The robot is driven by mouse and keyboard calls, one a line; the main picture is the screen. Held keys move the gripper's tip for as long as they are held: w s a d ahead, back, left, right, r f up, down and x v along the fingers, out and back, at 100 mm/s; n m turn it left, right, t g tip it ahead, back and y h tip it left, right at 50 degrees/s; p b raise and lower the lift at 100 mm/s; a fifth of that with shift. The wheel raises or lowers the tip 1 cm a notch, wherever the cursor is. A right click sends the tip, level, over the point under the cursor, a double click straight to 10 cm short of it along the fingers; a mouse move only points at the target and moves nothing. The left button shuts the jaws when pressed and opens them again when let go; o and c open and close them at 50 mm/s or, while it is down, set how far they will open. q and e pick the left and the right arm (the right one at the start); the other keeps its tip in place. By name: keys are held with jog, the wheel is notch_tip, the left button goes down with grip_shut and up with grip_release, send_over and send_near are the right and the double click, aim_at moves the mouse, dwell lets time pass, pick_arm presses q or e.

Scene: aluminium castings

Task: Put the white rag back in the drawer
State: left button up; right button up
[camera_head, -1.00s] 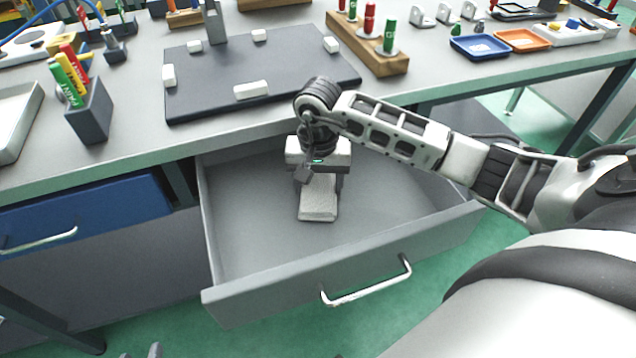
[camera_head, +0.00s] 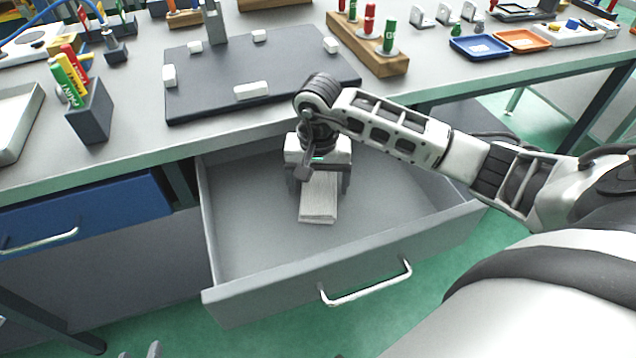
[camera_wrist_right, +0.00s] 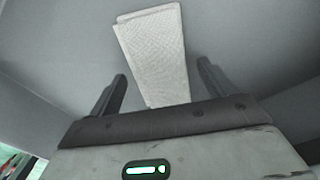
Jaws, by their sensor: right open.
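The white rag (camera_head: 318,208), a folded oblong cloth, lies flat on the floor of the open grey drawer (camera_head: 262,285). It also shows in the right wrist view (camera_wrist_right: 155,55), between and beyond the fingers. My right gripper (camera_head: 319,188) is inside the drawer over the rag's far end. In the right wrist view my right gripper (camera_wrist_right: 162,72) is open, its fingers apart on either side of the rag with a gap at each side. Two small grey tips at the bottom edge look like my left gripper (camera_head: 140,352); the rest is out of frame.
The grey workbench (camera_head: 130,160) stands above the drawer, with a dark board (camera_head: 215,85), a pen holder (camera_head: 90,115) and a wooden block (camera_head: 380,62) on it. A shut blue drawer (camera_head: 90,215) is at left. The open drawer's right side is empty.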

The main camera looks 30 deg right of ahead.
aim_at(318, 189)
notch_tip(318, 189, up, 11)
dwell(0.3)
dwell(0.4)
